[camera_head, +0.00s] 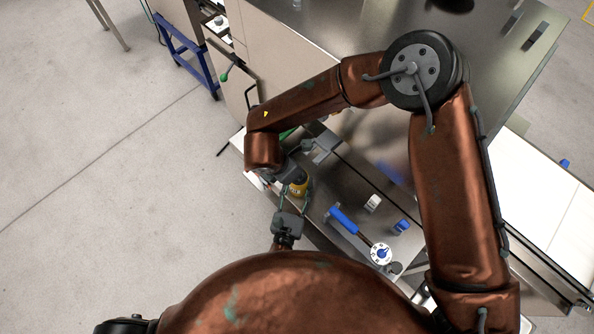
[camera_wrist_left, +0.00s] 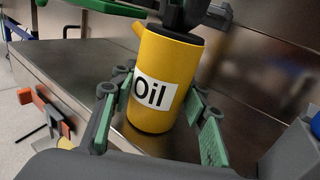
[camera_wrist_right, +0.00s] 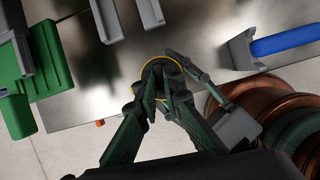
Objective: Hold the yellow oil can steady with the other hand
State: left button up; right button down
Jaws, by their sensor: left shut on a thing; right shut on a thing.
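The yellow oil can (camera_head: 299,188) stands near the left edge of the metal table, partly hidden by my grippers in the head view. In the left wrist view the can (camera_wrist_left: 165,82) shows its white "Oil" label and a short spout at upper left. My left gripper (camera_head: 294,203) has its green fingers on both sides of the can's body and is shut on it. My right gripper (camera_head: 297,174) comes from above and is shut on the dark top of the can. In the right wrist view, only the can's yellow rim (camera_wrist_right: 163,56) shows around those fingers.
A blue-handled tool (camera_head: 344,219) lies on the metal table (camera_head: 330,185), right of the can. A white dial (camera_head: 381,253), a white block (camera_head: 373,203) and a blue item (camera_head: 402,226) are farther right. A green object (camera_wrist_right: 35,75) is left in the right wrist view.

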jog(key=shift+n, duration=0.6)
jog(key=shift+y, duration=0.3)
jog(key=c, duration=2)
grip_release()
jog(key=shift+c, duration=0.2)
jog(key=shift+r, duration=0.1)
jog(key=v, duration=1.1)
jog(key=shift+s+a+r, duration=0.2)
jog(key=shift+s+r, duration=0.1)
jog(key=shift+s, duration=0.05)
pick_arm(q)
jog(key=o, duration=1.4)
